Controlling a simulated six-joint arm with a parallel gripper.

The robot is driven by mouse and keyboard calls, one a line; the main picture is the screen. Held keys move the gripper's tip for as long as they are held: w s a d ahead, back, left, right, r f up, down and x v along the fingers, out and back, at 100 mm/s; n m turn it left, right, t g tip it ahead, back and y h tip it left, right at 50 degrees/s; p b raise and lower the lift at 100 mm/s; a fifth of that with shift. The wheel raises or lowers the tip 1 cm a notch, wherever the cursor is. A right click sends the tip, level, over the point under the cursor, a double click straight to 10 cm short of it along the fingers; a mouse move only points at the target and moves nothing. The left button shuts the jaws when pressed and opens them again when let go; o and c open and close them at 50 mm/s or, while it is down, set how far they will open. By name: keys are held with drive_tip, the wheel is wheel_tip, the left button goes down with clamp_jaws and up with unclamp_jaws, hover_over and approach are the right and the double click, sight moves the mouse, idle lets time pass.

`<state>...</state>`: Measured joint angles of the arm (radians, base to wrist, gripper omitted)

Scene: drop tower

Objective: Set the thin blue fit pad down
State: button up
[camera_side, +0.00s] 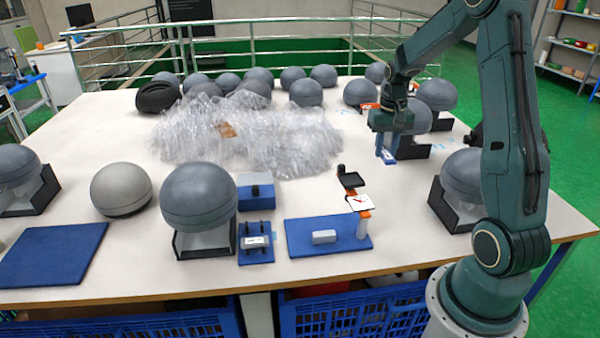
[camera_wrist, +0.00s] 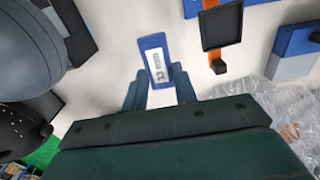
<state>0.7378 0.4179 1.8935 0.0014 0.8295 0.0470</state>
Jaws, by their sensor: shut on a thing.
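The thin blue fit pad (camera_wrist: 156,61) has a white printed label and sits between the fingertips of my gripper (camera_wrist: 155,85) in the wrist view. My gripper is shut on it. In the side view my gripper (camera_side: 387,148) points down at the right part of the table, and the blue pad (camera_side: 388,157) shows at its fingertips. From these views I cannot tell whether the pad touches the table.
A black square tray on an orange post (camera_wrist: 221,27) stands close by. Crumpled clear film (camera_side: 250,135) covers the table's middle. Several grey domes in black stands surround it, one (camera_side: 465,180) at right. A blue mat (camera_side: 300,240) with a grey block lies at the front.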

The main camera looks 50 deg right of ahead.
wheel_tip(320, 180, down, 14)
drive_tip(key=shift+r, duration=0.1)
idle(0.4)
drive_tip(key=shift+f, duration=1.95)
drive_tip(key=shift+f, duration=0.15)
drive_tip(key=o, duration=0.9)
drive_tip(key=shift+o, duration=0.2)
wheel_tip(320, 180, up, 12)
drive_tip(key=shift+r, duration=0.2)
